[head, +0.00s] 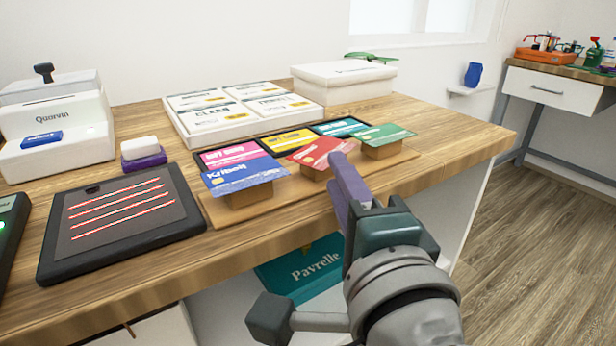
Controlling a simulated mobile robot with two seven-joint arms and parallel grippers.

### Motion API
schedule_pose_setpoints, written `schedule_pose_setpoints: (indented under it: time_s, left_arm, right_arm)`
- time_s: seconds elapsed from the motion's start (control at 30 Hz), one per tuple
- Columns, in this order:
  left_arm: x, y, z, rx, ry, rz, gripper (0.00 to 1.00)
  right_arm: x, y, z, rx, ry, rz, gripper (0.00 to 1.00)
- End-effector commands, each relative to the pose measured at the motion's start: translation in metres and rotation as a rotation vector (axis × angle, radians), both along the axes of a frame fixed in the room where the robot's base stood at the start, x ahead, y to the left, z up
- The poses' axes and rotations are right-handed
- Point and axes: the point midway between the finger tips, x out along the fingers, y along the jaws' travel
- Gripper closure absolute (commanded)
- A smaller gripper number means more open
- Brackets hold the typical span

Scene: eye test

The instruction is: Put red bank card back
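The red bank card (312,152) rests at a slant on a small wooden block (311,173), in the middle of a wooden stand (278,204). A blue card (240,176) is on a block to its left, and a green card (385,135) is on one to its right. My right gripper (336,168) has its purple fingers at the near right side of the red card and overlaps its edge in the picture. I cannot tell whether they touch it or how far apart they are. My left gripper is out of view.
Pink (232,154), yellow (287,141) and teal (340,127) cards lie behind in dark frames. A black tray (70,263) with striped lines lies left. A white tray of boxes (217,139) and a white box (345,80) stand behind. The table's front right is bare.

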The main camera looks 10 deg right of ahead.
Motion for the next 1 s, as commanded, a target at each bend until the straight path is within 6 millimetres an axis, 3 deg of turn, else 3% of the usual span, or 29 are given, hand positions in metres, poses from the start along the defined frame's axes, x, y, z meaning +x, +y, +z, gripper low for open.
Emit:
schedule_pose_setpoints:
  time_s: [0.2,0.4,0.53,0.73,0.87,1.0]
  left_arm:
    - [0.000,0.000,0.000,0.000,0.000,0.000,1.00]
    - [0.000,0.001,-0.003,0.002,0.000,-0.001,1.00]
    - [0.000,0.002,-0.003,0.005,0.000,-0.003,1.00]
    - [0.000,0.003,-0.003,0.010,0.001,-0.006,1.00]
    - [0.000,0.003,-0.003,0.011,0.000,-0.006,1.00]
    - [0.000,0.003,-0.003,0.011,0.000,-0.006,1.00]
  right_arm:
    - [-0.051,0.002,-0.002,-0.002,0.004,0.000,0.71]
    - [-0.087,0.004,-0.002,0.000,0.002,0.001,0.71]
    - [-0.098,0.004,-0.001,-0.001,0.001,0.000,0.71]
    - [-0.099,0.009,0.005,-0.022,-0.012,0.032,0.71]
    - [-0.098,0.036,0.021,-0.163,-0.059,0.207,0.71]
    - [-0.111,0.076,0.021,-0.496,-0.064,0.519,0.71]
